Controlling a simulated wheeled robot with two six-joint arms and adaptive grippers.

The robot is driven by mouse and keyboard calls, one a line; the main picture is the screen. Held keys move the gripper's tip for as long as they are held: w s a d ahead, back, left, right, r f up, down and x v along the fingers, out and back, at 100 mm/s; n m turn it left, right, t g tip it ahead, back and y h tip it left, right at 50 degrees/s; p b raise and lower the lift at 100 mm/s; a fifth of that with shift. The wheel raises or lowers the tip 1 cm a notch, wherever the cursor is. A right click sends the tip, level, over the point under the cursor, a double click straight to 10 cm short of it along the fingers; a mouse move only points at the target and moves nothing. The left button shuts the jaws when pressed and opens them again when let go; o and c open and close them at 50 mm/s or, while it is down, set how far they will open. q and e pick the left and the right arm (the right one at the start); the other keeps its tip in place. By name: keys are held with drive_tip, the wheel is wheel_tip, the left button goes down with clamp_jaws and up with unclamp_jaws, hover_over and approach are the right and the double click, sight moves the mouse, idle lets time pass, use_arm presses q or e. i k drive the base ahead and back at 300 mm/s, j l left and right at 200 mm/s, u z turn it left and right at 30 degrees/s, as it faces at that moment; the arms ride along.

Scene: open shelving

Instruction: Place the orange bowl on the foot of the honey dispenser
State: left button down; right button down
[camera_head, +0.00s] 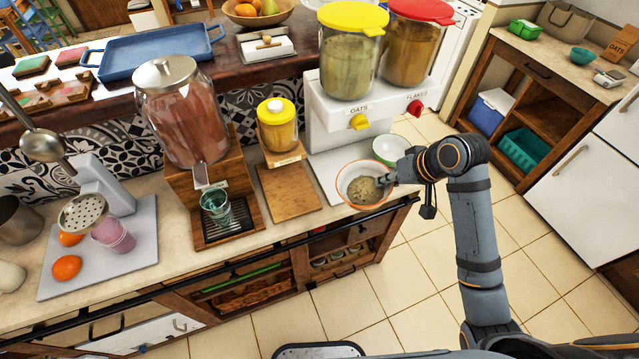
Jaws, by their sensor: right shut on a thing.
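The orange bowl (344,190) is white inside with an orange rim and holds some oats. My right gripper (385,181) is shut on its right side and holds it near the front edge of the counter, in front of the cereal dispenser. Whether the bowl touches the surface below is unclear. The honey dispenser (277,127) is a yellow jar with a white lid on a wooden stand, left of the bowl. Its flat wooden foot (288,193) is bare. My left gripper is not in view.
A white-and-green bowl (389,147) stands just behind my right gripper. The cereal dispenser (350,113) rises behind the bowls. Left of the honey foot, a glass (216,207) stands under a large drink dispenser (187,115). A citrus press (105,185) is farther left.

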sight(289, 190)
drive_tip(key=l+u, duration=0.5)
drive_tip(key=l, duration=0.8)
drive_tip(key=i+j+u, duration=0.2)
drive_tip(key=u, duration=0.15)
drive_tip(key=i+j+u, duration=0.3)
drive_tip(key=k, duration=0.1)
